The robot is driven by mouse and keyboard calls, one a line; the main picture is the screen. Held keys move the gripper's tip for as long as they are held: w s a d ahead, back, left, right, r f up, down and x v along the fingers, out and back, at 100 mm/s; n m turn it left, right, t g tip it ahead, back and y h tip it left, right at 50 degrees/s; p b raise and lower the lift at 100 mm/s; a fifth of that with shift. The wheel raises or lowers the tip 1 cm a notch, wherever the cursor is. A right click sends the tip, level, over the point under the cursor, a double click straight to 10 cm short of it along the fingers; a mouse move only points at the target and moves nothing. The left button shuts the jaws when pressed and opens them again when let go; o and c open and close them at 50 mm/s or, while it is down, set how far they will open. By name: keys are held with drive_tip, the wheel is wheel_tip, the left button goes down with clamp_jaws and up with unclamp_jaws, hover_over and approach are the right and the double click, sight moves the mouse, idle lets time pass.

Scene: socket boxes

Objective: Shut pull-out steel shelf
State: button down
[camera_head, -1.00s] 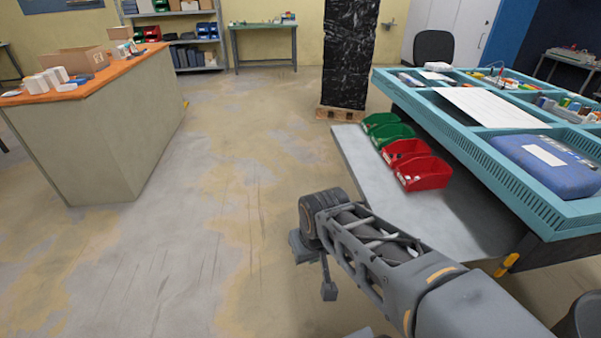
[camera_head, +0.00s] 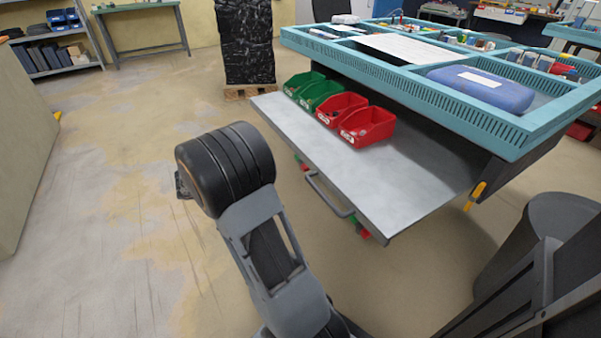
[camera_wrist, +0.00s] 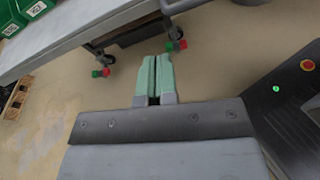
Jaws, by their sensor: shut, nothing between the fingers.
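The pull-out steel shelf (camera_head: 400,180) is a flat grey plate that sticks out from under the teal-topped workbench (camera_head: 420,90). A dark bar handle (camera_head: 328,196) is on its front edge, with small red and green parts near both ends. In the wrist view the shelf (camera_wrist: 62,38) crosses the upper left, with the red and green parts below its edge. My gripper (camera_wrist: 157,75) has pale green fingers, shut and empty, just below the handle area in that picture. I cannot tell whether they touch anything. In the head view my arm hides the fingers.
Green bins (camera_head: 313,92) and red bins (camera_head: 355,118) stand on the far part of the shelf. A black-wrapped stack (camera_head: 246,45) on a pallet is behind. A cabinet (camera_head: 22,140) is at the far left. The floor between is clear.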

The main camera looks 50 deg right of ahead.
drive_tip(key=w+d+f+n+h+b, duration=0.2)
drive_tip(key=w+d+f+h, duration=0.1)
drive_tip(key=b, duration=0.4)
approach(307, 157)
drive_tip(key=shift+n+g, duration=0.3)
drive_tip(key=x, duration=0.5)
drive_tip(key=shift+d+f, duration=0.25)
drive_tip(key=shift+b+x, duration=0.4)
drive_tip(key=shift+x, duration=0.65)
drive_tip(key=shift+r, duration=0.15)
